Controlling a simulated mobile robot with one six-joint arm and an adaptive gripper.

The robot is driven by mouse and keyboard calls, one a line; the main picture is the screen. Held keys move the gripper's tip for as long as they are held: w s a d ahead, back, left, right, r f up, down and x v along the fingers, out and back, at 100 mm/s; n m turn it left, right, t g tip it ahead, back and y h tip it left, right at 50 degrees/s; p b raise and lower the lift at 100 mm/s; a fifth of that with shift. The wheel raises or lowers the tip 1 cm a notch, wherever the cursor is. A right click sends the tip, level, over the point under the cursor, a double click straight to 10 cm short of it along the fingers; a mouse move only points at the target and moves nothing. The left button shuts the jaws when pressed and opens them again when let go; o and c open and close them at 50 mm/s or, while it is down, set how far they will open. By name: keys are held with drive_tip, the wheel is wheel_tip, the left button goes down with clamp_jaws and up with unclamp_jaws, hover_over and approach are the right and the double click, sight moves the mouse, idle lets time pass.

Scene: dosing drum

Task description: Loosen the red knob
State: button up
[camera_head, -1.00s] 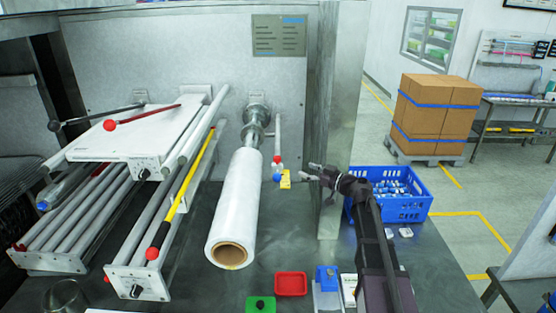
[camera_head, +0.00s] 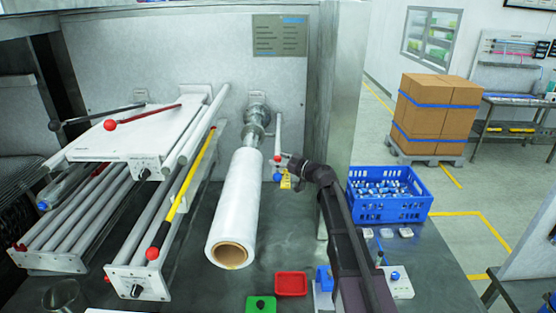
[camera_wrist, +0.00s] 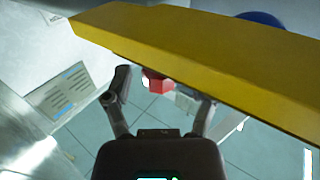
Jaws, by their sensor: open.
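The red knob (camera_head: 277,158) sits on the pale post right of the white film roll, above a blue knob (camera_head: 277,177) and a yellow piece (camera_head: 286,182). My gripper (camera_head: 287,162) is just to the right of the red knob. In the wrist view my gripper (camera_wrist: 165,88) is open, with one finger on each side of the red knob (camera_wrist: 157,82). The yellow piece (camera_wrist: 190,50) crosses that view in front and hides part of the knob. I cannot tell whether the fingers touch the knob.
The white film roll (camera_head: 236,200) stands left of the post. A metal pillar (camera_head: 336,120) rises behind my arm. A blue crate (camera_head: 390,210) of small items is at the right.

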drive_tip(key=shift+w+a, duration=0.15)
drive_tip(key=shift+a, duration=0.1)
clamp_jaws()
drive_tip(key=shift+w+n+g, duration=0.1)
drive_tip(key=shift+n+g, duration=0.2)
drive_tip(key=shift+g, duration=0.1)
drive_tip(key=n+g+y, duration=0.1)
drive_tip(key=g, duration=0.1)
drive_tip(key=n+g+y, duration=0.1)
drive_tip(key=n+g, duration=0.1)
drive_tip(key=g, duration=0.1)
drive_tip(key=shift+w+d+n+y, duration=0.1)
drive_tip(key=shift+w+n+y, duration=0.05)
drive_tip(key=shift+n+y, duration=0.15)
drive_tip(key=shift+n+g+y, duration=0.3)
drive_tip(key=shift+n+g, duration=1.3)
drive_tip(key=shift+g, duration=0.9)
drive_tip(key=shift+s+g, duration=0.25)
drive_tip(key=shift+g, duration=0.05)
